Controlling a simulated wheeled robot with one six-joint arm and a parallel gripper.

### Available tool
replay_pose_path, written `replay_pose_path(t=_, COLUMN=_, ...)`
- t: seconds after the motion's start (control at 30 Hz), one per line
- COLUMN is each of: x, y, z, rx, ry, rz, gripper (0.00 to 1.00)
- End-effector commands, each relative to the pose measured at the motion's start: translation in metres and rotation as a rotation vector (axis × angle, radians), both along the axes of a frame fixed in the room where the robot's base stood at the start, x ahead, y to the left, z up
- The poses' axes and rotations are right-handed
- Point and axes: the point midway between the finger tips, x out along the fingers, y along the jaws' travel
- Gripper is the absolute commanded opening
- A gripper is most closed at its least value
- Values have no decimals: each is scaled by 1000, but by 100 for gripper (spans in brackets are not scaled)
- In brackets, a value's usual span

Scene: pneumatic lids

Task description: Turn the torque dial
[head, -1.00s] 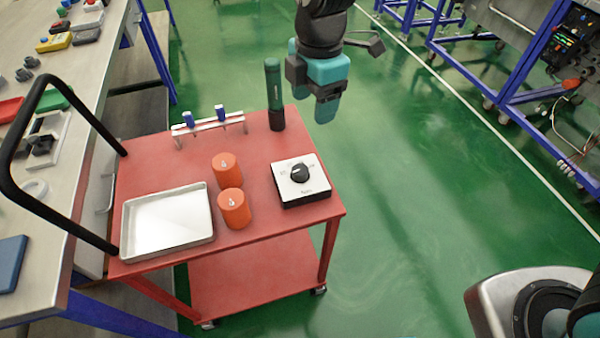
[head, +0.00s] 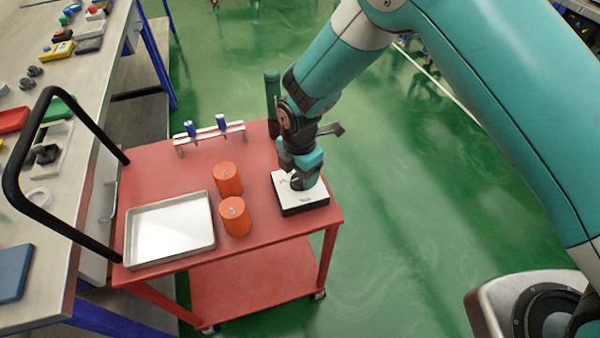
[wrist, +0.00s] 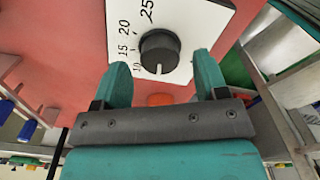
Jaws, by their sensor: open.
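The torque dial is a black round knob (wrist: 159,50) on a white square plate (wrist: 190,22) with printed numbers 10, 15, 20 and 25. A white mark on the knob points toward the lower edge in the wrist view, near the 10. In the wrist view my gripper (wrist: 160,82) is open, with one teal finger on each side below the knob. I cannot tell whether the fingers touch it.
The red cart (head: 165,175) also holds two orange cylinders (head: 228,180), (head: 235,217), a silver tray (head: 128,238), a rack with blue-handled items (head: 210,132) and a dark green cylinder (head: 272,90). A black push handle (head: 75,112) rises at the left.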

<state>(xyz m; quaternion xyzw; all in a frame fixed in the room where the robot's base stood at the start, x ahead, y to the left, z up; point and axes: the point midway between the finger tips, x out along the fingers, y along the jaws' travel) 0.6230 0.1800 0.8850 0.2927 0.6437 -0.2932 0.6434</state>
Motion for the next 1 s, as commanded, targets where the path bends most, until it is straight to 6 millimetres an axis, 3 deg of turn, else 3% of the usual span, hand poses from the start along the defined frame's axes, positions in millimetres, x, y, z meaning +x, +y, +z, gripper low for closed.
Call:
replay_pose_path(t=0.2, x=0, y=0, z=-19, rx=0, ry=0, rz=0, gripper=67)
replay_pose_path(t=0.5, x=0, y=0, z=-22, rx=1, ry=-1, rz=0, gripper=67)
replay_pose_path(t=0.73, x=0, y=0, z=-21, rx=1, ry=-1, rz=0, gripper=17)
replay_pose_path(t=1.0, x=0, y=0, z=-22, rx=1, ry=-2, rz=-19, gripper=17)
